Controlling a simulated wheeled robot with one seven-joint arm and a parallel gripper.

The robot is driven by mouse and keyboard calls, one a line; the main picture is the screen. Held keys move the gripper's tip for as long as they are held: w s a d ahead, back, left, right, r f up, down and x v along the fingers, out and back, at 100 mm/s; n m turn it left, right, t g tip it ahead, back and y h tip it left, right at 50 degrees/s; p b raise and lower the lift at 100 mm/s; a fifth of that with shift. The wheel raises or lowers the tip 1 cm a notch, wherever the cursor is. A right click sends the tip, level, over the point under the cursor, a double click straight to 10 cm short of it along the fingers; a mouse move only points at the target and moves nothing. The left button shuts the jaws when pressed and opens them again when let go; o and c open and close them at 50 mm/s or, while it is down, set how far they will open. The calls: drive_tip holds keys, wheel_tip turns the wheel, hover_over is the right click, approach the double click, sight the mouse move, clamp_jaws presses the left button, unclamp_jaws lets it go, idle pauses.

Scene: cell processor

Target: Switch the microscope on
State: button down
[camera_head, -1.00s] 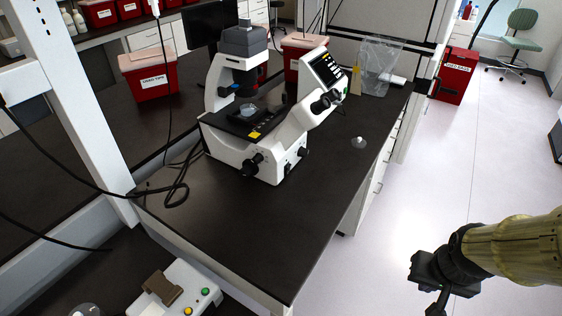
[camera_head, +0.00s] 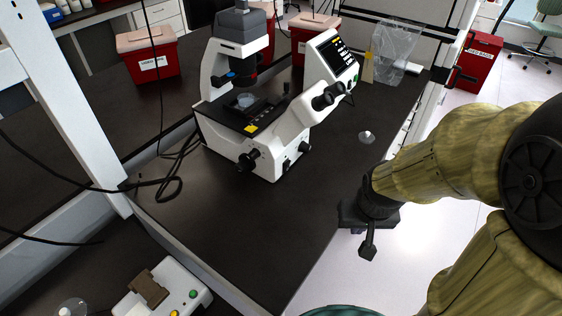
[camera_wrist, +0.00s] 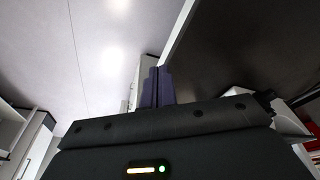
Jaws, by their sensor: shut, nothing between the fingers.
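The white and black microscope (camera_head: 262,150) stands upright on the dark bench, left of my gripper in the head view. Its tilted display (camera_head: 337,57) shows lit icons, and its eyepieces (camera_head: 330,96) point right. Black knobs are on its lower front and side; I cannot tell which part is the power switch. My gripper (camera_head: 367,246) is at the bench's right edge, apart from the microscope. In the wrist view the fingers (camera_wrist: 157,86) are together and empty, with the dark bench edge to their right.
The bench (camera_head: 235,220) is clear in front of the microscope. A small clear object (camera_head: 366,137) lies to its right. Black cables (camera_head: 165,185) lie at its left. A clear bag (camera_head: 397,45) and red bins (camera_head: 148,57) stand behind. A white device (camera_head: 165,292) is at the lower left.

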drive_tip(key=shift+w+a, duration=0.1)
drive_tip(key=shift+w, duration=0.05)
idle(0.3)
drive_tip(key=w+a+f+m+g+y+p, duration=0.25)
drive_tip(key=w+a+m+y+p, duration=0.35)
drive_tip(key=m, duration=0.8)
drive_tip(key=w+d+f+m+t+y+p, duration=0.1)
drive_tip(key=w+d+m+t+y, duration=0.1)
drive_tip(key=w+m, duration=0.3)
drive_tip(key=w+d+f+m+t+y+p, duration=0.1)
drive_tip(key=w+d+m+t+y+p, duration=0.1)
drive_tip(key=w+m+t, duration=0.2)
drive_tip(key=w+m, duration=0.1)
drive_tip(key=w, duration=0.2)
drive_tip(key=shift+w+f+m, duration=0.3)
drive_tip(key=shift+w, duration=0.1)
drive_tip(key=shift+a+t, duration=0.1)
drive_tip(key=shift+t, duration=0.15)
